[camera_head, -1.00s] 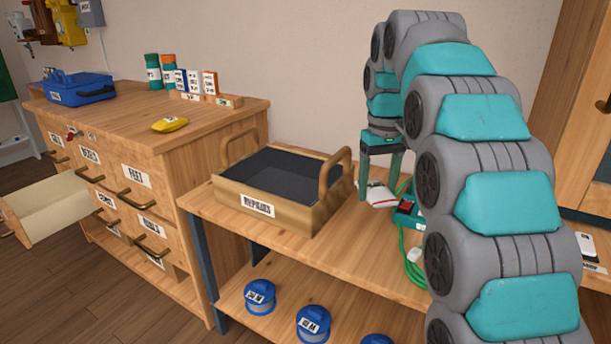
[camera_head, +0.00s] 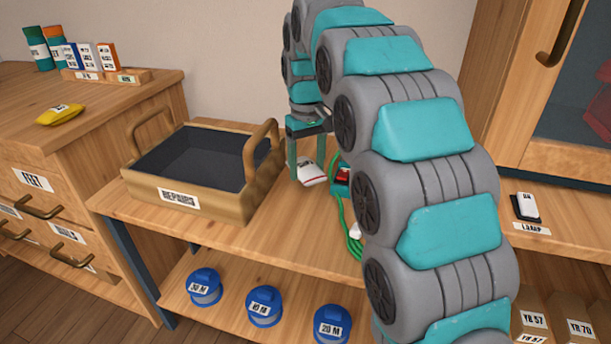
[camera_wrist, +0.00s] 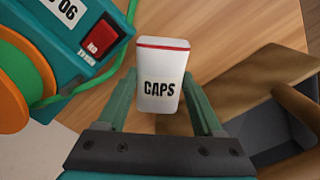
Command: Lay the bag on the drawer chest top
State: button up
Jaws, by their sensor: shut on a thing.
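The white bag (camera_head: 312,175) with a red edge is between my gripper's fingers over the workbench, right of the wooden tray. In the wrist view the bag (camera_wrist: 160,75) reads "CAPS". My gripper (camera_head: 306,160) points down and is shut on it; both fingers flank the bag in the wrist view (camera_wrist: 162,108). I cannot tell whether the bag touches the bench. The drawer chest top (camera_head: 110,90) is at the left, partly cut off by the frame edge.
A yellow packet (camera_head: 60,114) and a holder with small boxes (camera_head: 105,76) are on the chest top, with bare wood near its right side. The handled tray (camera_head: 180,198) stands between chest and gripper. A teal device (camera_wrist: 75,45) with green cord is beside the bag.

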jog(key=shift+f, duration=1.7)
jog(key=shift+f, duration=0.15)
jog(key=o, duration=1.5)
